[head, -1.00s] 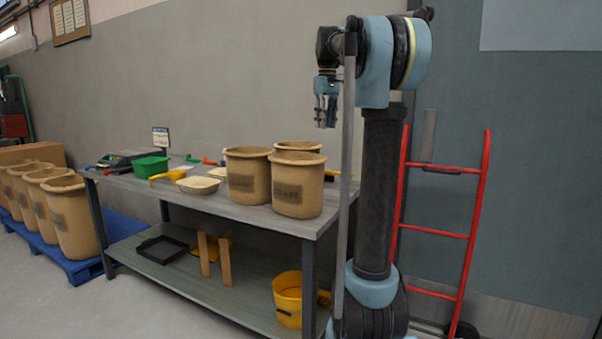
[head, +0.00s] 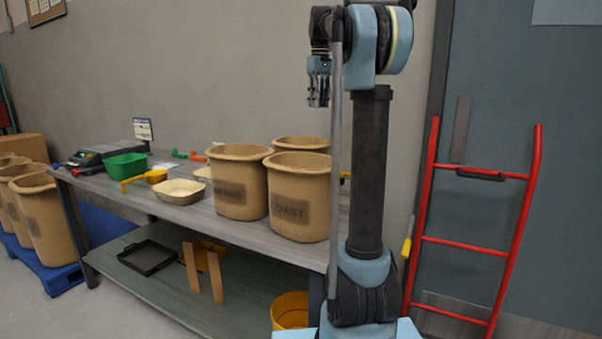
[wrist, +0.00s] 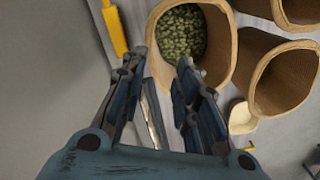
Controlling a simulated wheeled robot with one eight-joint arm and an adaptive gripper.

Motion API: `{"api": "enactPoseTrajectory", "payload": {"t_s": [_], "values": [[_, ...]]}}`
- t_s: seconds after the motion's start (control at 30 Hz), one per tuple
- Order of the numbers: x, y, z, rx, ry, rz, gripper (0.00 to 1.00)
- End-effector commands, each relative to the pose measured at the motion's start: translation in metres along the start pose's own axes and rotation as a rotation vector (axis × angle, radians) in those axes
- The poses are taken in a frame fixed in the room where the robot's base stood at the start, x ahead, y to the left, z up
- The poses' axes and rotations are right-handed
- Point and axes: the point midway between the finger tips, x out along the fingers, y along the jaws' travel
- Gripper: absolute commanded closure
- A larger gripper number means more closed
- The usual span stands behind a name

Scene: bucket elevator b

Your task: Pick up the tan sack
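Three tan sacks, open at the top, stand upright on the right part of the workbench. The front right one (head: 300,200) has dark lettering that reads like "COAST". Another sack (head: 238,185) stands to its left, and a third (head: 301,143) is partly hidden behind. My gripper (head: 318,100) hangs fingers down, above and apart from the sacks, open and empty. In the wrist view my gripper (wrist: 162,62) shows spread fingers. Beyond them is an open tan sack (wrist: 222,45) holding green beans, with other empty-looking tan sacks (wrist: 280,75) to the right.
The workbench (head: 120,200) also holds a green tub (head: 126,167), a scale (head: 88,156), a yellow scoop (head: 145,180) and a shallow pan (head: 181,192). More tan sacks (head: 37,220) stand on a blue pallet. A red hand truck (head: 470,245) stands at right. A yellow bucket (head: 290,310) sits below.

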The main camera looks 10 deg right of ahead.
Motion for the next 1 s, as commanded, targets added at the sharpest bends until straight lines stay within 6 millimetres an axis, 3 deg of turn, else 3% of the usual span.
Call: {"api": "enactPoseTrajectory", "payload": {"t_s": [0.7,1.0], "values": [[0.108,0.006,0.004,0.009,0.0,0.0,0.72],[0.127,0.008,0.003,0.009,0.0,0.0,0.72]]}}
